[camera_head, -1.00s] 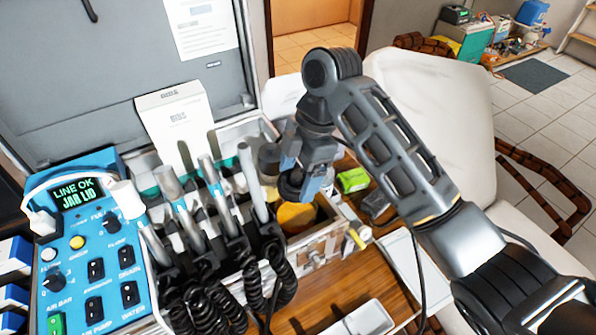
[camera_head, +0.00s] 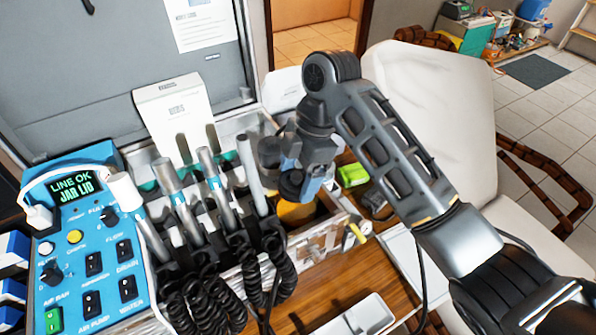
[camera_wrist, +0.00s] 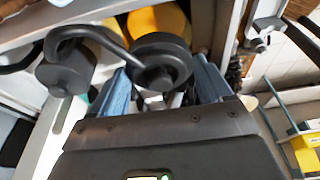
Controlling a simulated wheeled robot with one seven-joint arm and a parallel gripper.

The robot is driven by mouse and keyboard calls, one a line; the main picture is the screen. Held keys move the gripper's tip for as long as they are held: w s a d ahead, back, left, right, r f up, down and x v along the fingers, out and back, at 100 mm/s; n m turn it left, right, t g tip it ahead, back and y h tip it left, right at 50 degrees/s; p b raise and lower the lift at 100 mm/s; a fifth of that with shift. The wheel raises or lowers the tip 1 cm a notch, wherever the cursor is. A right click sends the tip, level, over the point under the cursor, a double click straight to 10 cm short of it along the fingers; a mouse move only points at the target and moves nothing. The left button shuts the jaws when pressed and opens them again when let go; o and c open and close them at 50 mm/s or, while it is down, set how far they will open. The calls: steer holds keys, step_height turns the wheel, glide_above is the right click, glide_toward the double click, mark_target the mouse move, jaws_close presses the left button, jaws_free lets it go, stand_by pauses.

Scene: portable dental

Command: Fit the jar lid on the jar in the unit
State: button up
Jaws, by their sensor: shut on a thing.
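The dark round jar lid (camera_head: 291,183) is between the blue fingers of my gripper (camera_head: 300,176), which is shut on it. In the wrist view the lid (camera_wrist: 178,58) shows its round rim and central knob between the two fingers (camera_wrist: 160,88). The yellow-orange jar (camera_head: 296,213) stands in the right bay of the metal unit, just below the lid. Its yellow body (camera_wrist: 158,20) also shows behind the lid in the wrist view. The lid overlaps the jar's top in the picture; I cannot tell whether they touch. The jar's mouth is hidden.
A dark cylinder (camera_head: 269,150) stands beside the jar; a curved dark tube (camera_wrist: 88,32) runs from it toward the lid. Handpieces with coiled cords (camera_head: 215,185) stand left of the jar. A green box (camera_head: 352,175) lies to the right. The unit's front wall (camera_head: 318,240) is close.

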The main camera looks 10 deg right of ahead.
steer(key=shift+f, duration=0.1)
stand_by(0.6)
steer(key=o, duration=1)
steer(key=shift+c, duration=0.2)
steer(key=p+v, duration=0.1)
steer(key=v, duration=0.6)
steer(key=shift+r, duration=0.4)
